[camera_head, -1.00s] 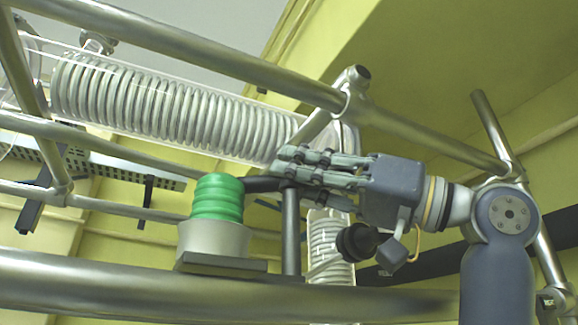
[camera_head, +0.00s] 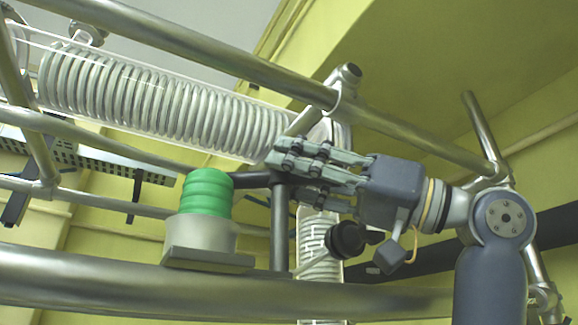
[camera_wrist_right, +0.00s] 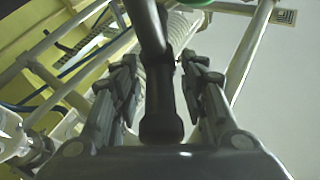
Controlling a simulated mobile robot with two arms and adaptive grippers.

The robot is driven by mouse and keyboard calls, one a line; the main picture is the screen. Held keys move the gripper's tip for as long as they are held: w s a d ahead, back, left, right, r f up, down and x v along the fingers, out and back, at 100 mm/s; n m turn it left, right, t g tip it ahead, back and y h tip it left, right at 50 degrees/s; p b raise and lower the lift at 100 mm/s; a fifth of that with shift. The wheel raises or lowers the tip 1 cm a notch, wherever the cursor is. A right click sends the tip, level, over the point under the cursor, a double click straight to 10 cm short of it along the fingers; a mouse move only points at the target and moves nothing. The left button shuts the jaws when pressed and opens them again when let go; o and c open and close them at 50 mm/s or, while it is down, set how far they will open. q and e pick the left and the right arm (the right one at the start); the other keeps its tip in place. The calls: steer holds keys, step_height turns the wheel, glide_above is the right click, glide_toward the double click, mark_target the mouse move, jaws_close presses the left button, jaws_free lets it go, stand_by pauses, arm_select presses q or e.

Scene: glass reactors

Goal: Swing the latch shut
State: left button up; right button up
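The latch is a dark lever (camera_head: 250,180). Its horizontal arm runs from behind the green ribbed cap to a dark upright bar (camera_head: 280,235). My right gripper (camera_head: 280,165) comes in from the right, with its fingers at the top of the upright bar. In the right wrist view the dark bar (camera_wrist_right: 166,100), with a rounded end, lies between the two fingers of my right gripper (camera_wrist_right: 159,66). The fingers stand apart on either side of it, with narrow gaps visible. Whether any finger touches the bar I cannot tell. My left gripper is not in view.
The green ribbed cap (camera_head: 207,193) sits on a grey round base (camera_head: 200,234) beside the lever. A thick metal rail (camera_head: 120,285) crosses below, and another rail (camera_head: 215,55) passes above. A glass coil tube (camera_head: 160,105) lies behind.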

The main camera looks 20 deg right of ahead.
steer(key=v, duration=1.1)
steer(key=shift+s+d, duration=0.1)
